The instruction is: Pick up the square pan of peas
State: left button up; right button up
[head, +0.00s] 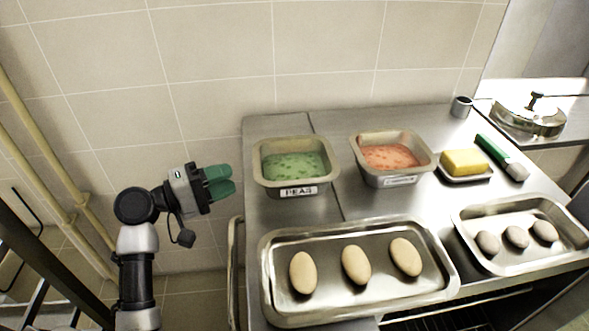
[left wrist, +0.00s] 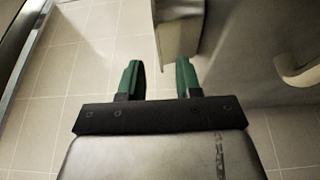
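The square pan of peas (head: 297,192) stands at the back left of the steel counter in the head view. It has a beige rim, green contents and a white label reading PEAS on its front. My left gripper (head: 230,180) is left of the pan, apart from it, with its green fingers pointing toward it. In the left wrist view the fingers of my left gripper (left wrist: 159,70) are spread with nothing between them. A beige edge shows just beyond the fingers there; I cannot tell what it belongs to. My right gripper is not in view.
A similar pan with orange-red contents (head: 390,178) stands right of the peas. A long tray (head: 352,312) with three oval pieces lies in front. Butter (head: 464,161), a green-handled tool (head: 492,150) and a second tray (head: 482,265) are further right. A tiled wall (head: 320,50) is behind.

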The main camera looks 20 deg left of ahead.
aim_at(260, 167)
pick_arm(q)
jog(key=p+x, duration=0.1)
jog(key=x, duration=0.3)
jog(key=shift+w+r, duration=0.2)
jog(key=shift+w, duration=0.1)
jog(key=shift+w+d, duration=0.3)
jog(key=shift+d, duration=0.05)
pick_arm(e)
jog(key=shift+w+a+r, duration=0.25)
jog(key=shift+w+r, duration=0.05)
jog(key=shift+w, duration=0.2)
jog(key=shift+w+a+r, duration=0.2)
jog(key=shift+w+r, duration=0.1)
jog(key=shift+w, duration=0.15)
pick_arm(q)
jog(key=shift+f, duration=0.1)
grip_shut()
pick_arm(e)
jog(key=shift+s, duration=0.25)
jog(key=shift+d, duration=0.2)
